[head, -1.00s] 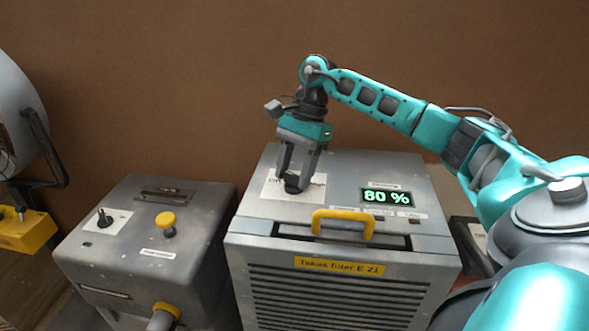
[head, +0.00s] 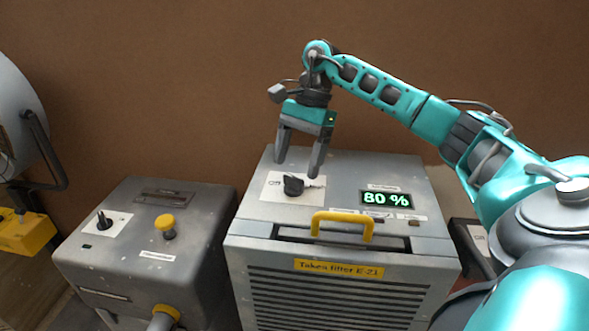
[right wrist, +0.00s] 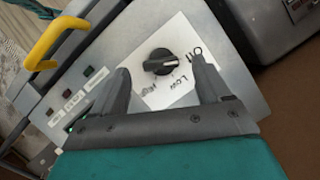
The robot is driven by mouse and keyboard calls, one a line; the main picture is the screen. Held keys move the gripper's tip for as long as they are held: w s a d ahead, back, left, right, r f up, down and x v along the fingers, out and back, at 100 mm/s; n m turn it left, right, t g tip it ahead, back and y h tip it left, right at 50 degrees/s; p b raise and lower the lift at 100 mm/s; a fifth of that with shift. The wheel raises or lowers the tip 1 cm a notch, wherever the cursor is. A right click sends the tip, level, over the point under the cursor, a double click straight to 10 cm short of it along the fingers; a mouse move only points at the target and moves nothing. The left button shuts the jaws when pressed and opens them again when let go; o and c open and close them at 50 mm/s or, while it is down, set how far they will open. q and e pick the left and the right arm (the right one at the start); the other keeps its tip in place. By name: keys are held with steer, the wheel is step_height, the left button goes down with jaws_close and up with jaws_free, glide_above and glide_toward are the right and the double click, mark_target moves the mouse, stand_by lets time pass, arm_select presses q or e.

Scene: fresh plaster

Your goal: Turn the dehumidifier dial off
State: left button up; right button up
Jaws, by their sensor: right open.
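The dehumidifier (head: 340,165) is a grey box with a louvred front. Its black dial (head: 293,186) sits on a white label on the top left. In the right wrist view the dial (right wrist: 160,62) has a pale mark pointing right, toward the side where "Off" is printed; "Low" and "High" are below. I cannot tell whether it lines up exactly with "Off". My right gripper (head: 297,170) is open just above the dial, its fingers apart on either side and not touching it. A green display (head: 386,198) reads 80 %. My left gripper is not in view.
A yellow handle (head: 342,226) stands up at the front of the top. Another grey machine (head: 140,235) with a yellow knob (head: 165,226) and a small switch stands to the left. A brown wall (head: 180,80) is behind.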

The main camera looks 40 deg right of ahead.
arm_select(q)
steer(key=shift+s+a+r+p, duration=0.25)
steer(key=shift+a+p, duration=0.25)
steer(key=shift+p, duration=0.15)
arm_select(e)
steer(key=v, duration=0.9)
steer(key=shift+r, duration=0.35)
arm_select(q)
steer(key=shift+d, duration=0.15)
arm_select(e)
steer(key=shift+d, duration=0.1)
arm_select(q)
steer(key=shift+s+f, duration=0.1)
